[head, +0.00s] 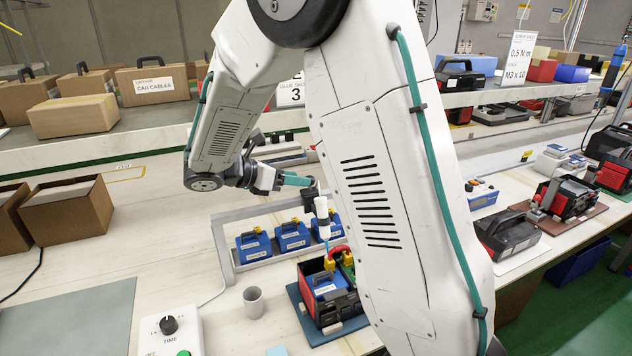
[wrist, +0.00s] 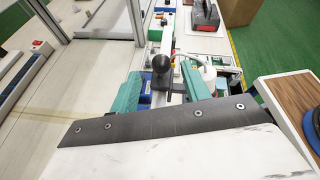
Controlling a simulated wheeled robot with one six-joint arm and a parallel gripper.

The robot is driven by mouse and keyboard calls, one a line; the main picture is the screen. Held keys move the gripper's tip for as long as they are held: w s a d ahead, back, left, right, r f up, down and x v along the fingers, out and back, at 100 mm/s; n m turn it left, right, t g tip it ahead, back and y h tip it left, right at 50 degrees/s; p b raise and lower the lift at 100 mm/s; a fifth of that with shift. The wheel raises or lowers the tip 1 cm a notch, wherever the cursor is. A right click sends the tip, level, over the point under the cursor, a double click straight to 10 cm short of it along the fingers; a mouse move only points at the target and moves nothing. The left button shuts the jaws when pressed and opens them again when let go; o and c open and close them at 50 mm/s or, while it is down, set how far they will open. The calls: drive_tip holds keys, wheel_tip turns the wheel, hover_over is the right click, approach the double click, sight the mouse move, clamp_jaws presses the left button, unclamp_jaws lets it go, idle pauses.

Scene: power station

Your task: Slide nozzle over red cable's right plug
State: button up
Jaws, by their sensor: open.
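My gripper (head: 294,180) has teal fingers and is open. In the wrist view its fingers (wrist: 160,88) stand apart, with a black rounded part (wrist: 162,62) between or just beyond them; I cannot tell if they touch. In the head view a white upright nozzle (head: 321,208) with a thin pale-blue lower end stands just right of and below the fingers. Under it is a red-and-black open-topped unit (head: 345,303) with a blue block. The red cable (head: 341,251) arches above this unit, with yellow plugs (head: 330,265) at its ends. My arm hides the unit's right side.
A grey cup (head: 253,301) and a white timer box (head: 170,333) stand to the left. The bench (head: 90,245) at left is mostly clear. A loaded shelf crosses the back.

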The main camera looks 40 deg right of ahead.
sight(316, 188)
drive_tip(key=x, duration=0.7)
